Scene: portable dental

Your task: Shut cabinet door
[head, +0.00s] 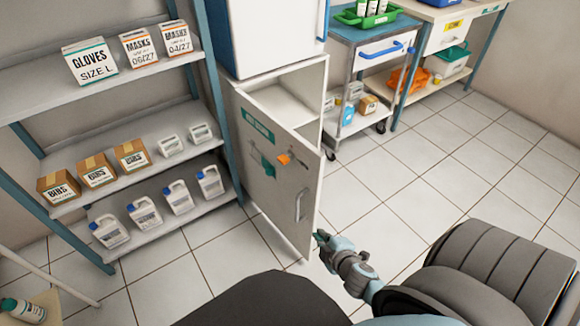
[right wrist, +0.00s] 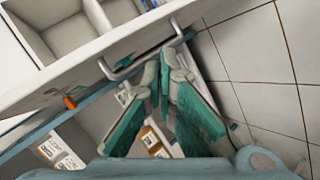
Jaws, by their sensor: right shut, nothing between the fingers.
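The cabinet door (head: 275,165) stands open, swung out toward me from the white cabinet (head: 302,92). It carries a green label, a green and an orange item, and a grey handle (head: 301,204). In the right wrist view the handle (right wrist: 140,62) lies just beyond my fingertips. My right gripper (head: 322,238) is shut and empty, close to the door's free edge near its lower part. In the right wrist view its fingers (right wrist: 165,70) are together at the tips, close to the handle; whether they touch is unclear. My left gripper is not in view.
Shelves (head: 160,222) with boxes and several white jugs stand left of the door. A trolley (head: 362,48) stands right of the cabinet, with a bench (head: 446,12) beyond it. The tiled floor (head: 400,185) at right is clear.

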